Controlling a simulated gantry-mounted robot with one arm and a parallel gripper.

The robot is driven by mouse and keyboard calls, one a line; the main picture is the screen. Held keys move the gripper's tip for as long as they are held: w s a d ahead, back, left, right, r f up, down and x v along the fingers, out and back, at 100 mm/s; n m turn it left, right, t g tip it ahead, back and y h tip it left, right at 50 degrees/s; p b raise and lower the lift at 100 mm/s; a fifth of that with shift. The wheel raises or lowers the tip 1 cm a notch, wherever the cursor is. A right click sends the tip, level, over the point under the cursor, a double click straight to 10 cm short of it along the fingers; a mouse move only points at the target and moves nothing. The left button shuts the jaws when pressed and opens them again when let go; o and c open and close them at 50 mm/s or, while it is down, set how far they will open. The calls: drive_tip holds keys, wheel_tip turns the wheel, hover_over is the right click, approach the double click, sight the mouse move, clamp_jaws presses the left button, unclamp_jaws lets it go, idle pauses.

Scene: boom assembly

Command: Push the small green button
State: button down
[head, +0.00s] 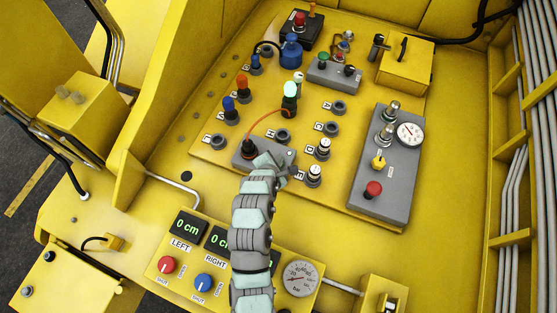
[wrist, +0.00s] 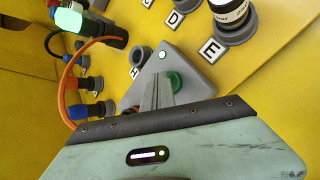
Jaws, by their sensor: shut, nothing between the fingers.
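A round green button (wrist: 177,82) sits on a grey box (wrist: 192,62) in the wrist view, partly hidden behind my gripper's fingers. My gripper (wrist: 161,78) is shut and empty, with its fingertips over the box right beside the button; I cannot tell whether they touch it. A small pale round light or button (wrist: 162,57) is also on this box. In the head view my gripper (head: 283,165) is over the right end of the grey box (head: 244,155), and my arm hides the button there. Another green button (head: 323,57) is on a grey box farther back.
A green-lit plug (head: 290,91) stands behind my gripper, with an orange cable (head: 262,120) arching from it. Black-and-white plugs (head: 323,149) stand to the right. A grey panel (head: 373,207) with a gauge and red button is farther right. Displays (head: 187,226) and knobs are in front.

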drive_tip(key=shift+r+p, duration=0.7)
drive_tip(key=shift+p, duration=0.15)
wheel_tip(320, 180, up, 6)
drive_tip(key=p, duration=0.5)
